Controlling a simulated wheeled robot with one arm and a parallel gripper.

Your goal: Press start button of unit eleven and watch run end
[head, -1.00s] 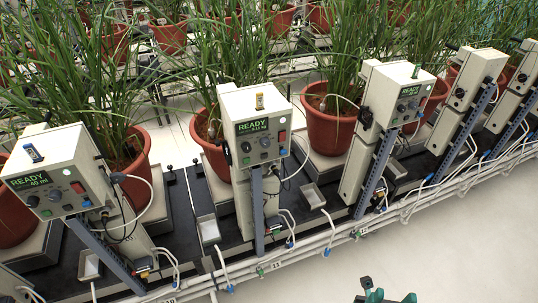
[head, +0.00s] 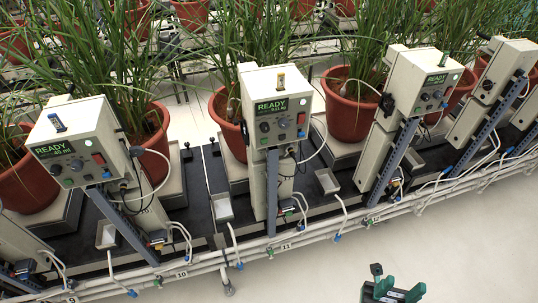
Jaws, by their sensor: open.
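The unit over the pipe label 11 (head: 286,246) is a cream control box (head: 272,78) on a grey post, near the middle of the head view. Its green screen (head: 271,106) reads READY with a smaller line beneath. Which control is start is too small to read. My gripper (head: 398,291) shows at the bottom edge, dark with teal fingers. It is open and empty, well apart from the unit, over the pale floor.
A similar unit (head: 85,125) marked READY stands left over label 10 (head: 182,274); another (head: 420,62) stands right over label 12 (head: 375,219). White pipes (head: 250,254) run along the front. Potted plants (head: 348,112) stand behind. The floor (head: 460,245) at lower right is clear.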

